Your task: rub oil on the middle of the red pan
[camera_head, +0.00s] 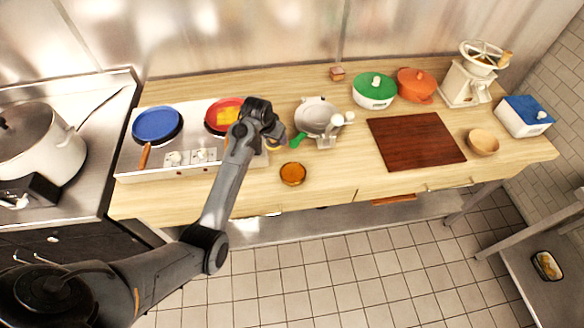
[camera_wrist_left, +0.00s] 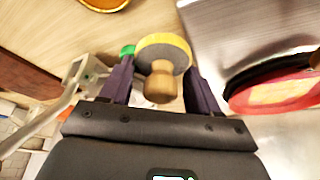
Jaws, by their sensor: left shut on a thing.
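The red pan (camera_head: 219,108) sits on the right burner of the silver stove, partly hidden by my left arm. It has a yellow patch in its middle. It also shows at the right edge of the left wrist view (camera_wrist_left: 285,96), with a pale yellowish middle. My left gripper (camera_head: 272,140) is just right of the red pan, over the stove's right end. In the left wrist view it is shut on the wooden knob (camera_wrist_left: 160,86) of a round yellow pad (camera_wrist_left: 165,47). An amber dish of oil (camera_head: 292,174) stands on the table to the front right. My right gripper is not in view.
A blue pan (camera_head: 156,125) sits on the left burner. A grey pan-like vessel with a green handle (camera_head: 317,116) stands right of my gripper. Green (camera_head: 374,91) and orange (camera_head: 416,85) pots stand behind a dark board (camera_head: 416,141). The table front is mostly clear.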

